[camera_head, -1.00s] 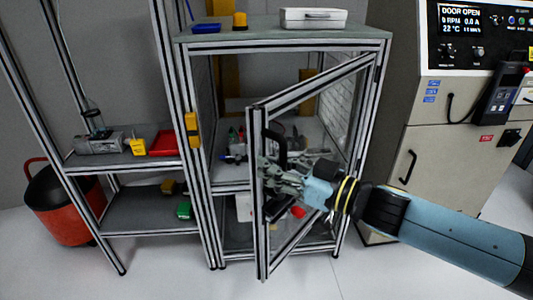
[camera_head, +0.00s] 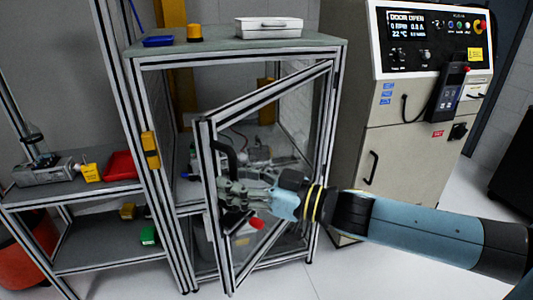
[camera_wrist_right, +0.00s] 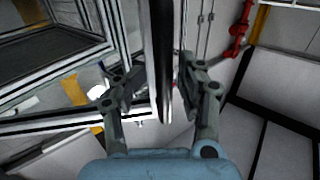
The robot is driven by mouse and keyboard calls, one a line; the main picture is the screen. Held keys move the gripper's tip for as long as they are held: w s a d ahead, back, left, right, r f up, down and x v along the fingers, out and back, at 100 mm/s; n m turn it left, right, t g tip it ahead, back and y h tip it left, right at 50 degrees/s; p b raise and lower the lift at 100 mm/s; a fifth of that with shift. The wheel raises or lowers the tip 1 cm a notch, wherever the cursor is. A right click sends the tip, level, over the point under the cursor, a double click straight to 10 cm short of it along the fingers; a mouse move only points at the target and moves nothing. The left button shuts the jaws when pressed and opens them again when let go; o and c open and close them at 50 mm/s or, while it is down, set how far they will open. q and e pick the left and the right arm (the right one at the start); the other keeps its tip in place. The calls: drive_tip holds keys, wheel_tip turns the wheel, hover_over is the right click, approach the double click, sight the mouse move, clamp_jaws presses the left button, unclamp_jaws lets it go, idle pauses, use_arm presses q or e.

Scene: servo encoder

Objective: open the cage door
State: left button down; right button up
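The cage door (camera_head: 262,103), a clear panel in an aluminium frame, stands swung outward from the cage (camera_head: 134,100), its free edge toward me. A black curved handle (camera_head: 226,158) is on the door near that free edge. My right gripper (camera_head: 228,192) is at the handle, its arm coming in from the right. In the right wrist view, a dark upright bar (camera_wrist_right: 158,60), seemingly the handle, stands between the two spread fingers of my right gripper (camera_wrist_right: 157,88); a gap shows beside it. My left gripper is not in view.
A machine cabinet (camera_head: 385,145) with a display reading DOOR OPEN stands right of the cage. A shelf rack (camera_head: 95,240) with a red bin (camera_head: 121,165) stands at left. A white case (camera_head: 268,28) lies on the cage top. Floor at front is clear.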

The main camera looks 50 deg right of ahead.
drive_tip(key=v, duration=1)
drive_tip(key=shift+d, duration=0.15)
